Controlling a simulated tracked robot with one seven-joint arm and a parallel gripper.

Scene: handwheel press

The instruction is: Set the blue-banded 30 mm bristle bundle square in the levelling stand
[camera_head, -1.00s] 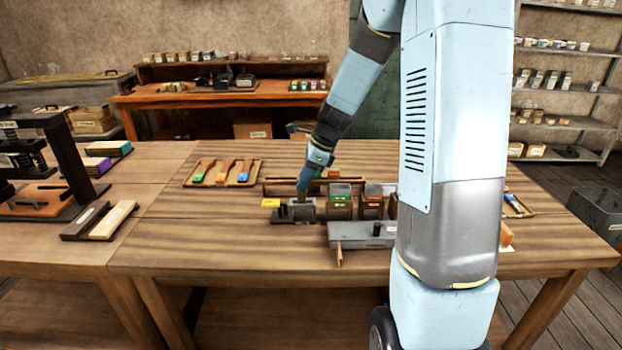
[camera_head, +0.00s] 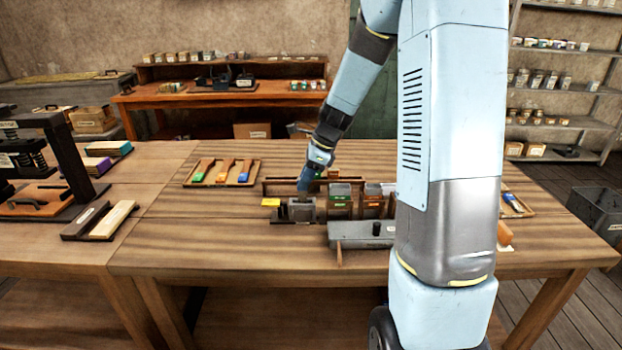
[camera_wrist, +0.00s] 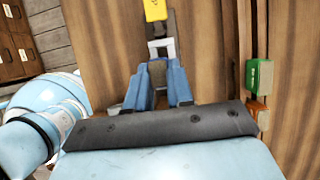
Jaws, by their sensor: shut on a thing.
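My gripper (camera_head: 304,187) is shut, just above a small grey, box-like fixture (camera_head: 302,209) with a yellow tag (camera_head: 270,202) on its left. In the wrist view, the two blue fingers (camera_wrist: 159,88) close on a brownish-grey piece (camera_wrist: 158,72), likely the bristle bundle. No blue band shows on it. Beyond the fingertips are a pale, frame-like part (camera_wrist: 160,47) and the yellow tag (camera_wrist: 155,10). I cannot tell for sure whether this fixture is the levelling stand. The underside of the held piece is hidden.
Right of the fixture stand bins with green (camera_head: 340,196) and orange fronts. A grey block (camera_head: 350,232) with a black knob stands nearer the front. A tray of coloured-tipped tools (camera_head: 222,172) lies behind left. The front left of the table is clear.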

